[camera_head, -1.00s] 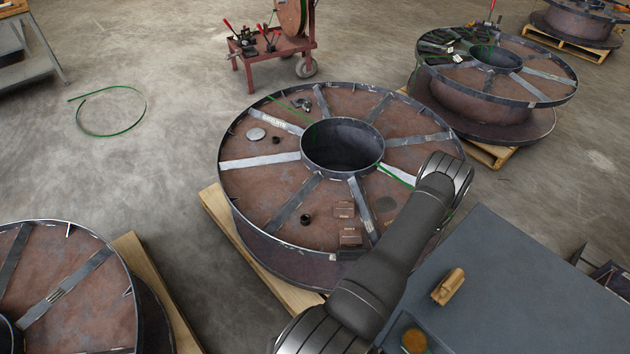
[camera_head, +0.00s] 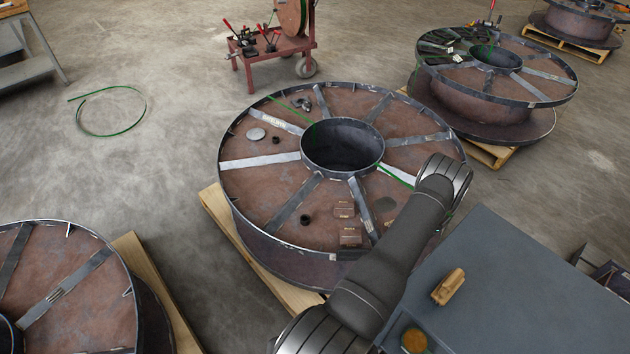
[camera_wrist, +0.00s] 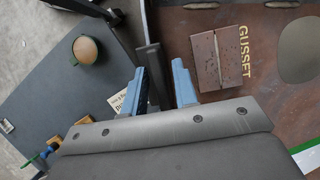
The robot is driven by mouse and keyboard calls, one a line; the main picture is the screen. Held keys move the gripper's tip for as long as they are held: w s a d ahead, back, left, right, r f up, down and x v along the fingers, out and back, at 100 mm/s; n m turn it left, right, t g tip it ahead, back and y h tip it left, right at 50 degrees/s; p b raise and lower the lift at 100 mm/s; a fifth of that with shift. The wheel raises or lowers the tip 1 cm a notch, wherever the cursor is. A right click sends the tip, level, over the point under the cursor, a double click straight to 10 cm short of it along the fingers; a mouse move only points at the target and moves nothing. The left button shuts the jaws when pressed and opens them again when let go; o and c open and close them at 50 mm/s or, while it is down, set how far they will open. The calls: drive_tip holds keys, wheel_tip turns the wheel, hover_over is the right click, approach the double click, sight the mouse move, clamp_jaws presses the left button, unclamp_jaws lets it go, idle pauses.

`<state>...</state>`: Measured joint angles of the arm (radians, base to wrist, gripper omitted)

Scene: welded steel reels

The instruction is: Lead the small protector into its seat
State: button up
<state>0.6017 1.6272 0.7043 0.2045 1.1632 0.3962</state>
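In the wrist view my gripper (camera_wrist: 161,88) has two blue fingers standing apart. A dark, square-ended steel piece (camera_wrist: 149,62) shows between them, in line with the reel's rim; I cannot tell whether it is clamped or lies beyond. In the head view my arm covers the gripper. The near reel (camera_head: 240,184) carries two small dark round pieces, one at its front (camera_head: 305,219) and a smaller one at the back left (camera_head: 276,140). I cannot tell which thing is the small protector, nor make out its seat.
A grey table (camera_head: 530,290) at right holds a yellow-brown block (camera_head: 449,287) and a round orange-topped item (camera_head: 414,340). Raised spokes cross the reel.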

drive_tip(key=shift+d+r, duration=0.1)
drive_tip(key=shift+r, duration=0.1)
idle(0.4)
drive_tip(key=shift+v, duration=1.55)
drive_tip(key=o, duration=0.6)
drive_tip(key=shift+c, duration=0.2)
drive_tip(key=o, duration=1.1)
drive_tip(key=shift+c, duration=0.2)
